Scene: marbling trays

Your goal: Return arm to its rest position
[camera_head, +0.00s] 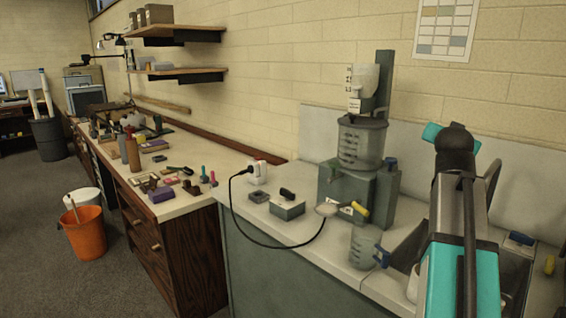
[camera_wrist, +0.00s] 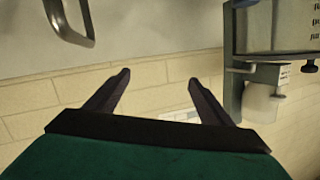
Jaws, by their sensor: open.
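My gripper (camera_wrist: 158,77) shows in the wrist view with its two dark fingers spread apart and nothing between them. Past the fingertips are a pale surface (camera_wrist: 150,30) and a tiled or block wall (camera_wrist: 60,90). In the head view my teal and grey arm stands at the right, over the right part of the counter. My gripper cannot be made out there. The wrist view seems to be turned over.
A grey dispenser (camera_head: 347,187) with a clear graduated vessel (camera_head: 361,143) stands left of my arm. A clear jug (camera_head: 363,247) is close beside the arm. A black cable (camera_head: 262,243) hangs over the counter front. An orange bucket (camera_head: 85,232) stands on the open floor.

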